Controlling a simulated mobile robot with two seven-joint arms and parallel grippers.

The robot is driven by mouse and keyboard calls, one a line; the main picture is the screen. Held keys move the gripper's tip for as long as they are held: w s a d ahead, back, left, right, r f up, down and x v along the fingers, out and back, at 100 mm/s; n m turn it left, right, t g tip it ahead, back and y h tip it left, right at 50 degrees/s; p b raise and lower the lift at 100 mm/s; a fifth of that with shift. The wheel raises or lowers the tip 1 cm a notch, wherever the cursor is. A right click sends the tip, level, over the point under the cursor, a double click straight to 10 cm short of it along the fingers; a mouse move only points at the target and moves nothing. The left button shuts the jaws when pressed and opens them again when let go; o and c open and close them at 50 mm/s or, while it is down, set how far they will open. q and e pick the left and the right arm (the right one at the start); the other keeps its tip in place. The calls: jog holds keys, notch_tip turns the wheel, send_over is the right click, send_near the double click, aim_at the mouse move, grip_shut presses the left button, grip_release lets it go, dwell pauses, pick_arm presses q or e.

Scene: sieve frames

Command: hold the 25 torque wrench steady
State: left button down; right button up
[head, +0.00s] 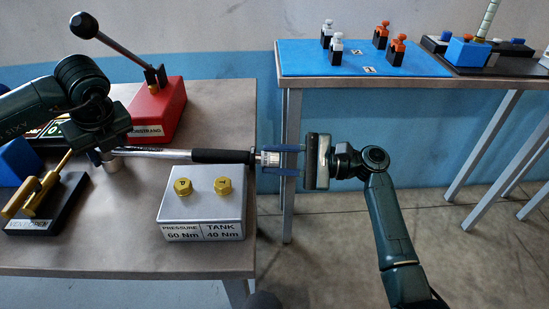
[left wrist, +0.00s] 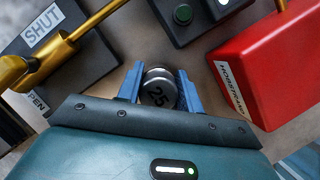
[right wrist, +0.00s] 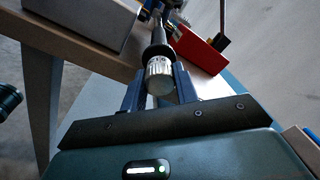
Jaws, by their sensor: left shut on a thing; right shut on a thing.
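The torque wrench (head: 168,154) lies level above the grey table, its black grip and silver end pointing right past the table's edge. Its head, marked 25, shows in the left wrist view (left wrist: 158,92). My left gripper (left wrist: 160,88) is shut on this head, from above. My right gripper (head: 282,160) is shut on the silver handle end, beyond the table edge; the end also shows between its blue fingers in the right wrist view (right wrist: 159,76). In the head view my left arm hides most of the left fingers.
A grey block (head: 202,212) with two brass fittings, labelled PRESSURE 60 Nm and TANK 40 Nm, stands just in front of the wrench. A red box (head: 160,108) with a black-knobbed lever is behind it. A brass valve handle (head: 38,186) is at left. A blue mat (head: 350,62) lies on another table.

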pick_arm(q)
jog(key=shift+f, duration=0.1)
pick_arm(e)
jog(key=n, duration=1.2)
jog(key=shift+n+y, duration=0.3)
jog(key=shift+y, duration=0.1)
jog(key=n, duration=0.6)
jog(key=shift+n+y, duration=0.4)
jog(key=n, duration=0.6)
jog(key=shift+g, duration=0.4)
jog(key=o, duration=1)
